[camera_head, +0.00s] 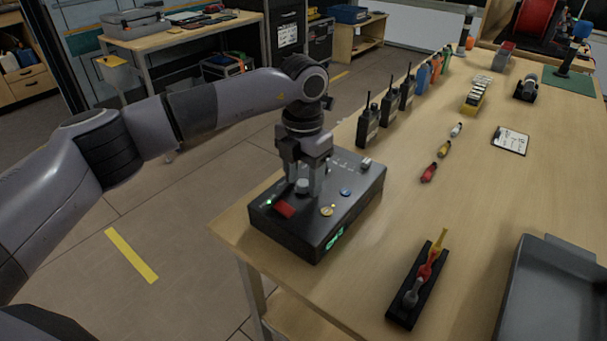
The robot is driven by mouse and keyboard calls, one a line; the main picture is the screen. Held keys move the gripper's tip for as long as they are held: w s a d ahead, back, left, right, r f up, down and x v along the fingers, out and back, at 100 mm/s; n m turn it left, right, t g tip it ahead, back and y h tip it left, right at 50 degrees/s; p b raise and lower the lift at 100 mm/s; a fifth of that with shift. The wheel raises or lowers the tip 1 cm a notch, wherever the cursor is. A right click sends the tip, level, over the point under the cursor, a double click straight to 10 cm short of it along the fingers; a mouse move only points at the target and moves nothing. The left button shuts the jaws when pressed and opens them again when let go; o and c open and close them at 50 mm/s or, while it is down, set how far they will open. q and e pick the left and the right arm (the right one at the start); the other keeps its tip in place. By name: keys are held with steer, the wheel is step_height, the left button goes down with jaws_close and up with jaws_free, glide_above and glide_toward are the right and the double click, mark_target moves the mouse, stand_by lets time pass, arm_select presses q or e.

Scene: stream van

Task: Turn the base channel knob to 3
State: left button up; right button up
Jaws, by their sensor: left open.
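A dark base unit (353,206) sits at the near left corner of the wooden table. Its top carries a grey knob (302,186), a blue knob, a small brass-coloured knob, a red part and a green light. I cannot read any numbers, so which knob is the channel knob and its setting are unclear. My left gripper (305,188) points down over the unit. Its fingers are open, one on each side of the grey knob; whether they touch it I cannot tell. My right gripper is not in view.
Several handheld radios (389,112) stand in a row along the table's left edge behind the unit. A black holder (404,312) with coloured tools lies in front. A grey tray (562,290) is at the right. Small coloured items (444,149) and a white card (510,140) lie mid-table.

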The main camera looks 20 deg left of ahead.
mark_target(304, 182)
arm_select(q)
step_height(304, 182, up, 7)
steer(key=shift+r, duration=0.1)
stand_by(0.3)
stand_by(0.4)
